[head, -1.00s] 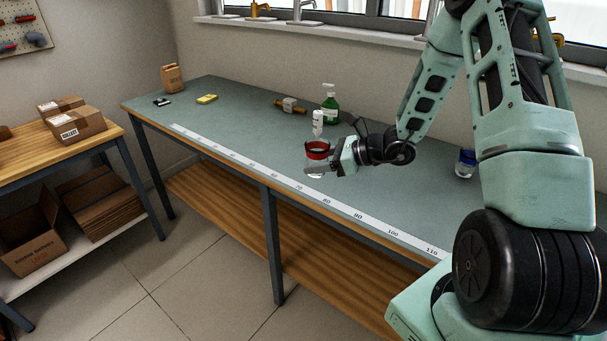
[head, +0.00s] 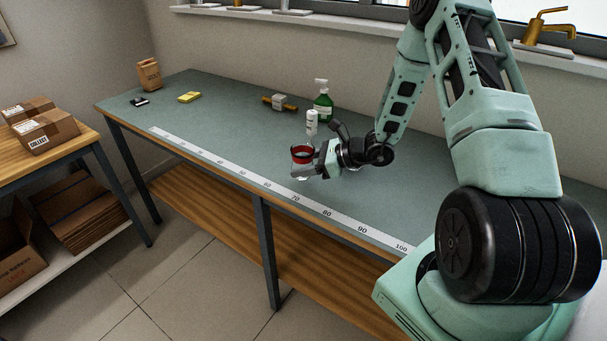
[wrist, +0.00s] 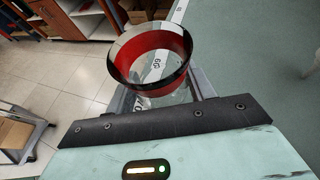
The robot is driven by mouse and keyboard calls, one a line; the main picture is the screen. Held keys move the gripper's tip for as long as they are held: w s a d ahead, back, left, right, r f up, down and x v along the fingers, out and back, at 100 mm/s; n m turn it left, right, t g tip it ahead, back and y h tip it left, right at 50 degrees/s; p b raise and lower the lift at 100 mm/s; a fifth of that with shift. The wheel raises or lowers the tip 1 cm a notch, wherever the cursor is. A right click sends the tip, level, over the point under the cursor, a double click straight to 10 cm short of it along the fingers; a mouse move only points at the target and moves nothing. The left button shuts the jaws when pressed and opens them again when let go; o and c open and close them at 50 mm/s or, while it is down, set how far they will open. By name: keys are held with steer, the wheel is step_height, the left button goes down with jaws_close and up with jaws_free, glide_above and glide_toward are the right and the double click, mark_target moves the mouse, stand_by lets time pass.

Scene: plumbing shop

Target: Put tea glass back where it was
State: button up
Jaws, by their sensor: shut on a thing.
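The tea glass (head: 302,154) is clear with a wide dark red band near its rim. It is upright between the fingers of my gripper (head: 308,169), which is shut on it, over the workbench near the printed ruler strip. In the wrist view the glass (wrist: 150,62) shows from above and looks empty, with the ruler strip seen through and behind it. The fingers of my gripper (wrist: 160,92) lie around its lower part. Whether its base touches the bench is hard to tell.
On the workbench (head: 215,125), a white bottle (head: 311,122) and a green spray bottle (head: 322,106) stand close behind the glass. A brass-and-grey fitting (head: 280,103), yellow block (head: 189,97), small dark item (head: 139,101) and paper bag (head: 149,75) are farther left. The ruler strip (head: 240,175) follows the front edge.

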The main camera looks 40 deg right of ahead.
steer(key=shift+f+p, duration=0.3)
steer(key=shift+f, duration=1.6)
steer(key=shift+f, duration=0.15)
steer(key=o, duration=1.1)
